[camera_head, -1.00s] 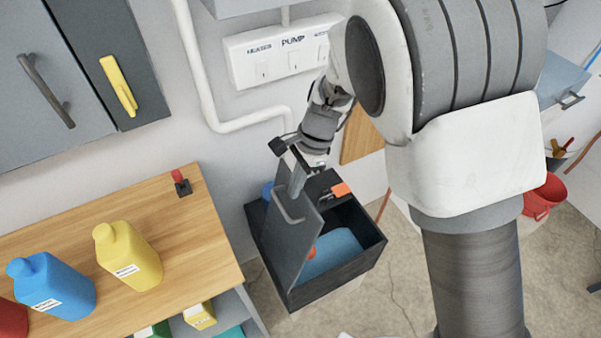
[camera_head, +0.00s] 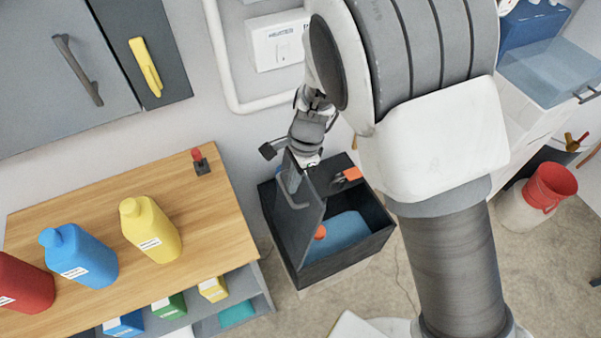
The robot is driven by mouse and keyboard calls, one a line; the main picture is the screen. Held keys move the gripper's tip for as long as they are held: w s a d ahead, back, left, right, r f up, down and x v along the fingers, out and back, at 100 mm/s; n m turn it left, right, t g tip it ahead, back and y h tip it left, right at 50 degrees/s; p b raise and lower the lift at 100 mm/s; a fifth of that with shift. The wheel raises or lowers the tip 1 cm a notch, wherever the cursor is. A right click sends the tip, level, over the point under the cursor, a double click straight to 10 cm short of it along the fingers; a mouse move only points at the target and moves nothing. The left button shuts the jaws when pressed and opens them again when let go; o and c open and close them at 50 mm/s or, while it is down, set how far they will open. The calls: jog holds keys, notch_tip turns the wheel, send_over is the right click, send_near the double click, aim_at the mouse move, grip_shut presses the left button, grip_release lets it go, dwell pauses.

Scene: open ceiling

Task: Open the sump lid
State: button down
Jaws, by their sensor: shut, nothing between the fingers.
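The sump is a dark open-topped box (camera_head: 350,263) on the floor, right of the wooden bench. Its grey lid (camera_head: 306,222) stands raised, steeply tilted, along the box's left side, with a bar handle (camera_head: 291,193) on its face. Through the opening I see a blue thing with a red-orange cap (camera_head: 347,229) inside. My gripper (camera_head: 294,180) is at the top of the lid, close to the handle. It is shut and holds nothing. Whether it touches the lid or handle I cannot tell.
An orange-and-black piece (camera_head: 352,174) is at the box's back rim. The wooden bench (camera_head: 205,232) at left holds red, blue and yellow bottles (camera_head: 150,230) and a small red switch (camera_head: 200,160). A white pipe (camera_head: 222,65) runs down the wall.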

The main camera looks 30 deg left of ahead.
jog(key=s+a+p, duration=0.2)
jog(key=s+a, duration=0.1)
jog(key=s, duration=0.3)
jog(key=shift+a+t+p, duration=0.2)
jog(key=shift+t+p, duration=0.15)
jog(key=shift+t, duration=0.05)
